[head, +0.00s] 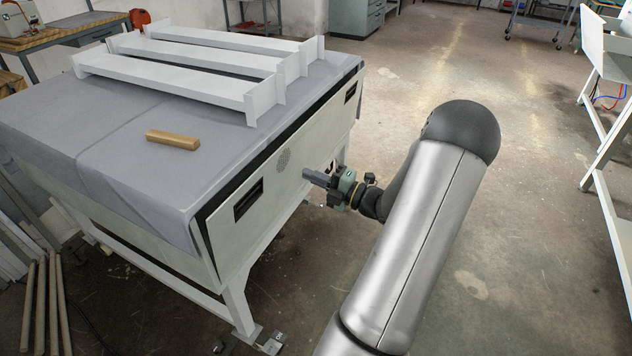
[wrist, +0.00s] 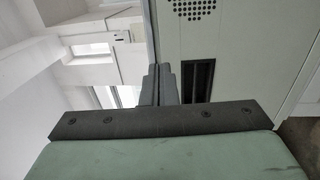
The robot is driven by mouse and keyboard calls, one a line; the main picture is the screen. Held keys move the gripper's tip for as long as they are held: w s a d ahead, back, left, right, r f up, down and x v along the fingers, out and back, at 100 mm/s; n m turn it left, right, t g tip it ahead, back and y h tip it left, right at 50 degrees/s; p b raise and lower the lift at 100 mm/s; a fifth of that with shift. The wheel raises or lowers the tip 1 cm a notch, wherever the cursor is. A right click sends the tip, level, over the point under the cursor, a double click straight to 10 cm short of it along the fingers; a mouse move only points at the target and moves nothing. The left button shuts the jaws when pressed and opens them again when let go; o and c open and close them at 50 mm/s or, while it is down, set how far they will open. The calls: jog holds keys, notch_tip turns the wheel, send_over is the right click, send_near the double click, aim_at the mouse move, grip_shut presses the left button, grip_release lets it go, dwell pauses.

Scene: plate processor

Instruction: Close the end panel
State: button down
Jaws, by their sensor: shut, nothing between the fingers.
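The end panel (head: 310,140) is the pale panel on the near right side of the plate processor (head: 105,160). It has a dark handle slot near each end and a round vent between them. A dark gap shows between its top edge and the grey top, so it stands slightly out from the body. My gripper (head: 307,174) is shut and empty, in front of the panel's outer face; I cannot tell whether it touches. In the wrist view the shut fingers (wrist: 160,84) lie beside the panel (wrist: 240,45), left of one dark slot (wrist: 198,82).
White metal beams (head: 185,75) and a small wooden block (head: 172,139) lie on the processor's top. Wooden rods (head: 45,300) stand at the lower left. A white bench frame (head: 610,110) is at the right. The floor behind my arm is clear.

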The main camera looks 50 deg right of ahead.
aim_at(271, 158)
jog(key=x, duration=0.9)
jog(key=shift+w, duration=0.25)
